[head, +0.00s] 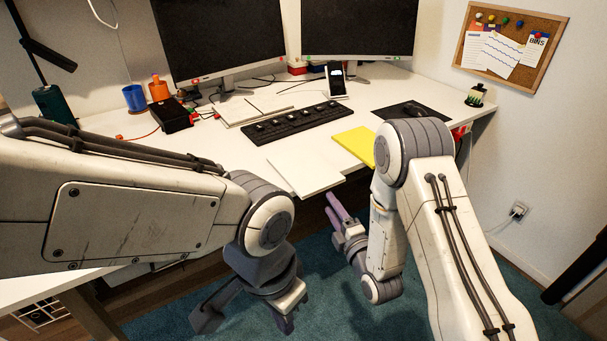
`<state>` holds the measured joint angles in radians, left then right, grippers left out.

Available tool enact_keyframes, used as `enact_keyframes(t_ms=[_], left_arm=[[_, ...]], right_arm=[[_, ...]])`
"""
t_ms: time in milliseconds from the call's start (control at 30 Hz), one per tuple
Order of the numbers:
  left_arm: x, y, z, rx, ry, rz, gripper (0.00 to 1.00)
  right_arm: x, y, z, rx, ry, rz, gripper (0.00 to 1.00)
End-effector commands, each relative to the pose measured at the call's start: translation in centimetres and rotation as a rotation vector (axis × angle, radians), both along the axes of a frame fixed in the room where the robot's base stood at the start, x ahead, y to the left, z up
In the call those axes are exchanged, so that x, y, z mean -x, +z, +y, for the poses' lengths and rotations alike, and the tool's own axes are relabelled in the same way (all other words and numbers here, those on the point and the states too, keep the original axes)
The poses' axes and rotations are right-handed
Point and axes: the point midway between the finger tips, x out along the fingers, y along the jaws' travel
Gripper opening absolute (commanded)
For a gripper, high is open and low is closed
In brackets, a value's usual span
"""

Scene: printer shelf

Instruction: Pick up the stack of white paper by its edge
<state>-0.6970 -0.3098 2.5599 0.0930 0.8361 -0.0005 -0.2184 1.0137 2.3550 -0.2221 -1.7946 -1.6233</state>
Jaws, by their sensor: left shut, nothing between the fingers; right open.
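A thin white paper stack (305,174) lies flat at the desk's front edge, and its near edge appears to stick out past the desk. My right gripper (335,208) is open and empty, with its purple fingers pointing up and left. It is just in front of the desk, to the right of and slightly below the paper in the picture, and looks apart from it. My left gripper (285,322) is shut and empty, low in front of the desk above the carpet. Its fingers are partly hidden by its own wrist.
A yellow pad (355,144) lies right of the paper, partly near my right arm. A black keyboard (297,122) is behind it, with white sheets (252,108) beyond. Two monitors (220,35) stand at the back. The desk edge runs between my arms.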

Motion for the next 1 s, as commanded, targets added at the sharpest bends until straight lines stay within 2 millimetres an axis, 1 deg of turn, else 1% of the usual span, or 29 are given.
enact_keyframes(t_ms=[33,100,367,600,700,900,933,967,1000], left_arm=[[0.0,0.2,0.0,0.0,0.0,0.0,0.0],[0.0,0.2,0.0,0.0,0.0,0.0,0.0],[0.0,0.3,0.0,0.0,0.0,0.0,0.0],[0.0,0.4,0.0,0.0,0.0,0.0,0.0],[0.0,0.4,0.0,0.0,0.0,0.0,0.0],[0.0,0.4,0.0,0.0,0.0,0.0,0.0],[0.0,0.4,0.0,0.0,0.0,0.0,0.0],[0.0,0.4,0.0,0.0,0.0,0.0,0.0],[0.0,0.4,0.0,0.0,0.0,0.0,0.0]], right_arm=[[-0.8,0.3,0.5,-0.001,0.002,-0.004,0.5],[-1.7,0.2,0.9,0.0,0.002,-0.003,0.5],[-3.7,0.2,1.9,-0.003,0.002,-0.001,0.5],[-6.8,0.0,3.4,-0.003,0.001,0.001,0.5],[-7.3,0.0,3.7,-0.002,0.001,0.002,0.5],[-7.4,0.0,3.7,-0.001,0.0,0.004,0.5],[-7.4,0.0,3.7,-0.001,0.0,0.004,0.46],[-7.4,0.0,3.7,-0.001,0.0,0.004,0.35],[-7.4,0.0,3.7,-0.001,0.0,0.004,0.19]])
